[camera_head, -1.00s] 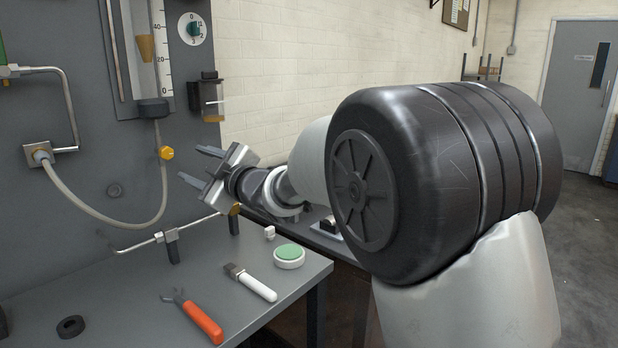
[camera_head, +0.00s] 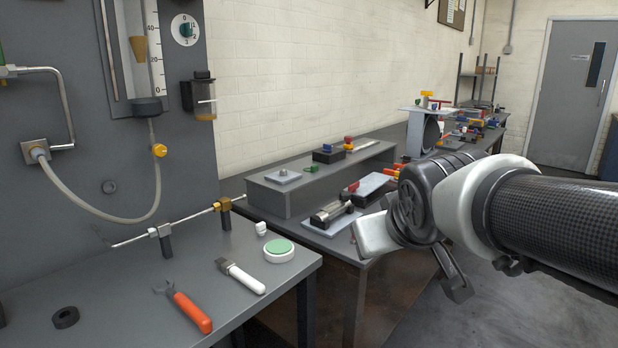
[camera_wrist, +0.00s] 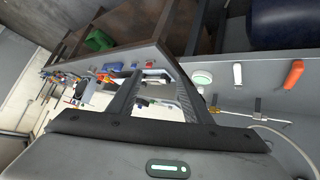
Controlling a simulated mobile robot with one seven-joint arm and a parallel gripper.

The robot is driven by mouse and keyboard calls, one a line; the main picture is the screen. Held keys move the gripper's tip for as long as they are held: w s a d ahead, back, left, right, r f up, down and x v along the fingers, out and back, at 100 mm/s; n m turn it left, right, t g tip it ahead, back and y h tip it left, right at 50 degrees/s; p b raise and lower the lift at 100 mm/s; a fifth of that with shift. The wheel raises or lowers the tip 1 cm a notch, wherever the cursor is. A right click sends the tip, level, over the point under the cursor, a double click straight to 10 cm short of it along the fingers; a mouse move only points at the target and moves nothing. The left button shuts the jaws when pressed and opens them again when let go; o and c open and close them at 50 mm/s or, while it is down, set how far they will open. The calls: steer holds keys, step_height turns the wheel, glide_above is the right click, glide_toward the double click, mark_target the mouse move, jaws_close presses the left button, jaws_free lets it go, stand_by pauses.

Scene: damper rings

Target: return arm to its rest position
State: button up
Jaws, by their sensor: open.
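My arm (camera_head: 555,220) reaches in from the right edge of the head view, over the floor in front of the benches. Its end is low and to the right of the near bench, and the fingertips cannot be made out clearly there. In the wrist view my gripper (camera_wrist: 150,68) shows its two dark fingers spread apart, with nothing held between them. That view is strongly tilted, with benches and floor beyond the fingers.
A side bench with a raised shelf (camera_head: 320,180) lies behind my arm. Open floor (camera_head: 550,320) is at right.

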steer(key=s+d+f+m+g, duration=0.15)
steer(key=s+f, duration=0.25)
steer(key=s, duration=0.4)
steer(key=s+f+m+g, duration=0.2)
steer(key=s+f+g, duration=0.1)
steer(key=s, duration=0.5)
step_height(320, 180, up, 28)
steer(key=p, duration=2.8)
steer(key=shift+w+d, duration=0.15)
steer(key=shift+w, duration=0.1)
steer(key=shift+f+n+t, duration=0.1)
steer(key=shift+n+t, duration=0.15)
steer(key=c, duration=0.3)
steer(key=shift+c, duration=0.3)
